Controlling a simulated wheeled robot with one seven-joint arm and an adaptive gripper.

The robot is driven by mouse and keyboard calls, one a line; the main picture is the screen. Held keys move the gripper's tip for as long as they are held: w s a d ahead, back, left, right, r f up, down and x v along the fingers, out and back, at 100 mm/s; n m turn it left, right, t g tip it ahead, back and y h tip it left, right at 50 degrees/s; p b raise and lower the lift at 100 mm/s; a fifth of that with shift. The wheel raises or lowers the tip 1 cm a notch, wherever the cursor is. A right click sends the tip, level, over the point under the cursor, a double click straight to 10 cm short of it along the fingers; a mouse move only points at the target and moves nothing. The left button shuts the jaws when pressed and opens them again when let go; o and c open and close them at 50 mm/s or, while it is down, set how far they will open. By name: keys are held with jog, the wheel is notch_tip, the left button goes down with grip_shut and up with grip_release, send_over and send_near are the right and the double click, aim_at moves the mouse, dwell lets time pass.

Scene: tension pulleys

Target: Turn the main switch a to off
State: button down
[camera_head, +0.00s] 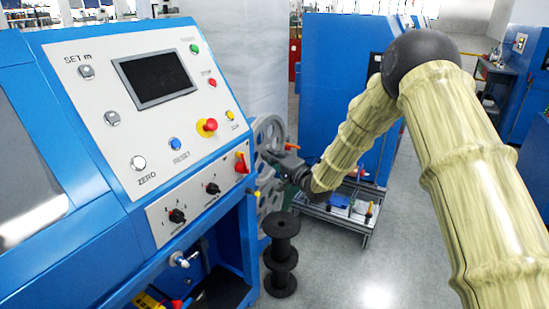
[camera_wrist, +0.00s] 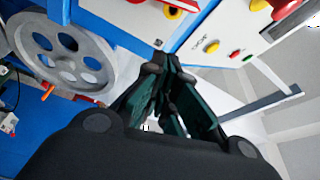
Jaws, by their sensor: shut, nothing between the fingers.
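The main switch, a red handle on a yellow backing (camera_head: 241,163), sits at the right end of the lower white strip of the blue machine's console. A red and yellow part, probably this switch, shows cut off at the top of the wrist view (camera_wrist: 172,10). My gripper (camera_head: 268,155) is just right of the console, in front of the grey wheel, apart from the switch. In the wrist view its dark fingers (camera_wrist: 168,68) come together with nothing between them. The gap to the switch is hard to judge.
The console holds a screen (camera_head: 153,78), a red emergency button (camera_head: 207,126) and two black knobs (camera_head: 177,215) (camera_head: 212,188). A grey spoked wheel (camera_wrist: 62,50) stands close by. A black spool (camera_head: 281,255) is on the floor. Floor at right is partly clear.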

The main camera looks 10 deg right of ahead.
aim_at(242, 163)
jog(key=shift+w+a+f+p, duration=0.15)
jog(key=shift+a+p, duration=0.25)
jog(key=shift+a, duration=0.5)
jog(key=shift+w+a+p, duration=0.3)
jog(key=shift+a+p, duration=0.1)
jog(key=shift+a, duration=0.55)
jog(key=shift+w+a+f+p, duration=0.15)
jog(key=shift+a+p, duration=0.25)
jog(key=shift+a, duration=0.5)
